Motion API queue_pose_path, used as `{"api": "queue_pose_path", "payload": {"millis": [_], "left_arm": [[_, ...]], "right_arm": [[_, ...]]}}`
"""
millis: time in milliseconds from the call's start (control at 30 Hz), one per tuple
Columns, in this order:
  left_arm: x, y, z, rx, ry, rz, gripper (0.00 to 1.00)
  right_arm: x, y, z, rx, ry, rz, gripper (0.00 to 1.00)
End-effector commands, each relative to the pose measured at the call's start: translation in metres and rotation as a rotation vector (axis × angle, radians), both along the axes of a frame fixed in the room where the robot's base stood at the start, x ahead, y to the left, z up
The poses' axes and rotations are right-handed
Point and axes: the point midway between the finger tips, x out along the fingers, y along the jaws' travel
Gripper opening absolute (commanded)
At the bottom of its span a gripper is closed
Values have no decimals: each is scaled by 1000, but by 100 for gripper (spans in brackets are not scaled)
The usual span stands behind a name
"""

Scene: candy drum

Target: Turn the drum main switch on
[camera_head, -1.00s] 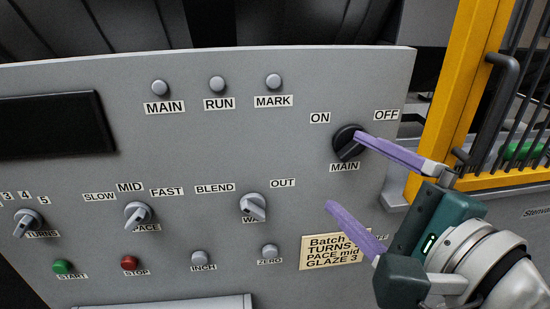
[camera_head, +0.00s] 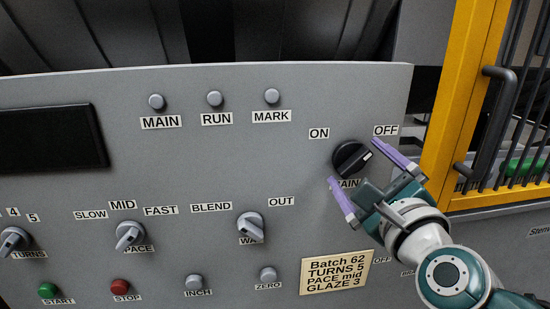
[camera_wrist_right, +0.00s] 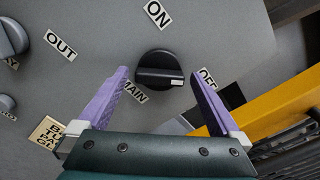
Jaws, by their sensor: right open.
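The black round MAIN switch (camera_head: 350,158) is on the right of the grey control panel (camera_head: 290,160). Its white mark points toward the OFF label (camera_head: 386,131); the ON label (camera_head: 319,134) is up and left of the knob. My right gripper (camera_head: 353,161) is open, its two purple fingers to either side of the knob. In the right wrist view the knob (camera_wrist_right: 160,69) is clear between the fingertips of the right gripper (camera_wrist_right: 159,74), with no contact visible. The lower finger partly covers the MAIN label (camera_head: 348,183). My left gripper is out of view.
The MAIN lamp (camera_head: 157,102) at the upper left looks grey and unlit. A WAY-type selector knob (camera_head: 250,226) sits left of my gripper. A yellow guard frame (camera_head: 455,110) with black bars stands close on the right. A batch card (camera_head: 336,272) is below.

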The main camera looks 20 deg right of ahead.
Motion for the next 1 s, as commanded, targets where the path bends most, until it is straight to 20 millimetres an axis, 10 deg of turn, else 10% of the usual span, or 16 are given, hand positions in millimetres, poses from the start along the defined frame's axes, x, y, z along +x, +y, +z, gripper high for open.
{"api": "queue_pose_path", "payload": {"millis": [300,1000], "left_arm": [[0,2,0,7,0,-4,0],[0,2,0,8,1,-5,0]], "right_arm": [[2,-1,0,-1,0,0,98],[2,0,0,-1,0,1,22]]}}
